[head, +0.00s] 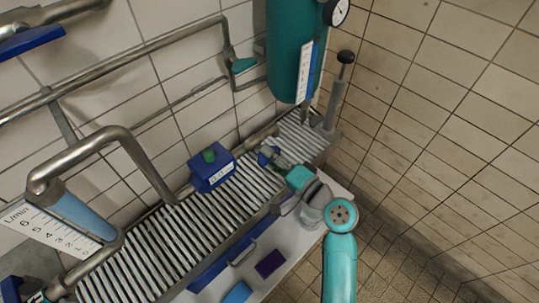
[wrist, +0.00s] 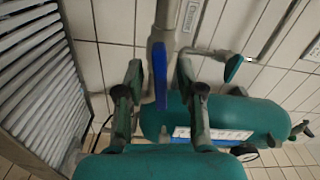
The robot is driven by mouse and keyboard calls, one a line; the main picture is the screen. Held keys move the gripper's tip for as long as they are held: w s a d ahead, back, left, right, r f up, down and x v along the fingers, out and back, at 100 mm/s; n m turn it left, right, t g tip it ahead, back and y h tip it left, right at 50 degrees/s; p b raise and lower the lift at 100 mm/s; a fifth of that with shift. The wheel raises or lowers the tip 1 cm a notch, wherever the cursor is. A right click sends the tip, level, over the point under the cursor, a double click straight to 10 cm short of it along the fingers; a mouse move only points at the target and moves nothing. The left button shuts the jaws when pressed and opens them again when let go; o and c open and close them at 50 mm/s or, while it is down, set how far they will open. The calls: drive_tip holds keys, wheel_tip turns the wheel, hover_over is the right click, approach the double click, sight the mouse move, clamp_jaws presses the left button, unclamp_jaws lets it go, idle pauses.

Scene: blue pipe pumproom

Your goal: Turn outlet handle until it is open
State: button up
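A blue lever handle (wrist: 160,76) on a grey metal pipe (wrist: 162,30) shows in the wrist view, and I take it to be the outlet handle. My gripper (wrist: 159,66) is open, with one finger on each side of the handle. A gap shows between the handle and each finger, so neither appears to touch it. In the head view my gripper (head: 270,157) is over the far end of the slatted grate, below the teal tank (head: 289,50). The handle is mostly hidden there by the gripper.
A blue box with a green knob (head: 210,167) stands on the slatted grate (head: 165,232) left of my gripper. A hand pump (head: 338,92) stands behind it, close to the tank. A bent pipe and flow gauge (head: 60,222) are at left. Tiled walls close off the back and right.

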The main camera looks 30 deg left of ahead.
drive_tip(key=shift+a, duration=0.15)
clamp_jaws()
idle(0.4)
drive_tip(key=n, duration=0.8)
drive_tip(key=shift+n, duration=0.3)
drive_tip(key=n, duration=0.3)
drive_tip(key=shift+n, duration=2.2)
